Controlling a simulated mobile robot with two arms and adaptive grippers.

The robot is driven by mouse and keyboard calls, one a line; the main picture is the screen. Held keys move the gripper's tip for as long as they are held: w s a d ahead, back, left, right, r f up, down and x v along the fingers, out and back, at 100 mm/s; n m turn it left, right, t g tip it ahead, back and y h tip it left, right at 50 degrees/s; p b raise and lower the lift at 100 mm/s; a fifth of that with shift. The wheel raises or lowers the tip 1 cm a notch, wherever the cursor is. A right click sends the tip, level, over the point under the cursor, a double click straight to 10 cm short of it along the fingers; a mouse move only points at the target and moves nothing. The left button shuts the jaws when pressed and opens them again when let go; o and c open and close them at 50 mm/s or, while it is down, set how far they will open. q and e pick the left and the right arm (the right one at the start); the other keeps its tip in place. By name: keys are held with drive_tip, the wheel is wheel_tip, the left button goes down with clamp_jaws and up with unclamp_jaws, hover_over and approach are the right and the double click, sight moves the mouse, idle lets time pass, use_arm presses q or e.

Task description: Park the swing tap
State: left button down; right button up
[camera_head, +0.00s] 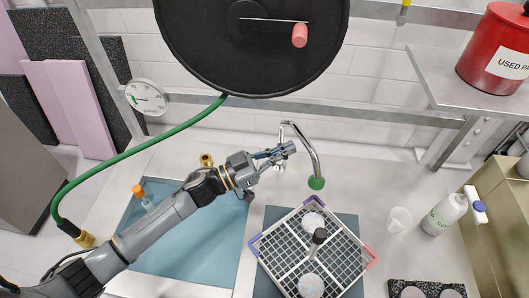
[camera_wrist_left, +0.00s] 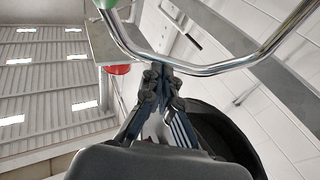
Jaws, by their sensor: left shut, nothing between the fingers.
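The swing tap is a chrome curved spout (camera_head: 311,150) with a green tip (camera_head: 316,183). It rises behind the sink, and its tip hangs just behind the rack. My left gripper (camera_head: 288,149) is shut and empty, close to the left side of the spout near its bend. In the left wrist view the chrome tube (camera_wrist_left: 220,68) crosses just beyond the closed fingertips (camera_wrist_left: 161,68), with the green end at the top left. I cannot tell whether the fingers touch the tube. My right gripper is not in view.
A dish rack (camera_head: 258,248) holding white cups stands over the right basin.

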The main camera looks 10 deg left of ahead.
use_arm(q)
drive_tip(key=shift+x, duration=0.9)
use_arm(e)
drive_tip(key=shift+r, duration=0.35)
